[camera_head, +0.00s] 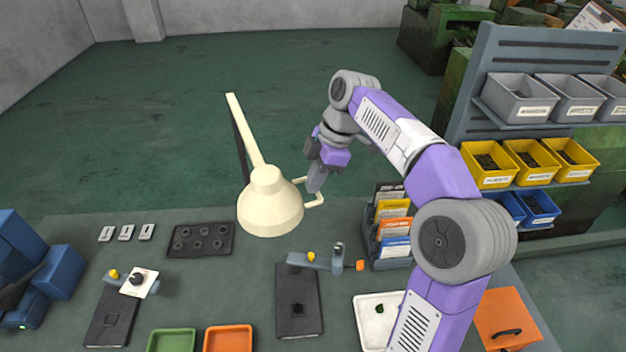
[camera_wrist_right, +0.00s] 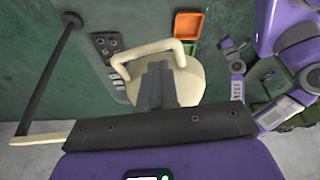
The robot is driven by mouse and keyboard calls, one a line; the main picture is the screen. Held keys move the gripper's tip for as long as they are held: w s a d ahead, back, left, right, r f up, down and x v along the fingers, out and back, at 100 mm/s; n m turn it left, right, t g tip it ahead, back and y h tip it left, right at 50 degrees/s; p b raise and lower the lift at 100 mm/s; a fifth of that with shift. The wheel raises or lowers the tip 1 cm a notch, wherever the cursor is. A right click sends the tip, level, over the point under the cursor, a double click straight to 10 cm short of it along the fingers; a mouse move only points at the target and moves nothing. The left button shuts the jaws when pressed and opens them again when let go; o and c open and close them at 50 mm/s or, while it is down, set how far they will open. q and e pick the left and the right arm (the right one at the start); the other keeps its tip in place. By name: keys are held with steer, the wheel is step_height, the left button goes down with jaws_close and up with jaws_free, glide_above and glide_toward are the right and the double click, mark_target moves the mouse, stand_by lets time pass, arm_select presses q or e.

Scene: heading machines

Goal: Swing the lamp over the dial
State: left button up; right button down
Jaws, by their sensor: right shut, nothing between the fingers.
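The cream lamp (camera_head: 269,203) hangs above the grey bench on a long thin arm, its round shade left of my right gripper. A bent cream handle (camera_head: 314,203) sticks out from the shade's right side; it also shows in the right wrist view (camera_wrist_right: 148,52). My right gripper (camera_head: 315,188) is shut and empty at this handle. In the right wrist view its fingers (camera_wrist_right: 156,72) overlap the space between handle and shade; contact is unclear. A white square plate with a black knob (camera_head: 137,280), perhaps the dial, is on a stand at the bench's left. My left gripper is out of view.
A second stand (camera_head: 322,262) is right of the lamp. A dark tray with round parts (camera_head: 201,240) lies left of it. Green (camera_head: 171,341) and orange (camera_head: 228,339) trays are in front. A card rack (camera_head: 389,262) and bin shelf (camera_head: 547,115) stand right.

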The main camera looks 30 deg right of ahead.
steer(key=w+p+v, duration=0.1)
steer(key=p+v, duration=0.1)
steer(key=v, duration=0.6)
steer(key=shift+s+d, duration=0.2)
steer(key=shift+s, duration=0.15)
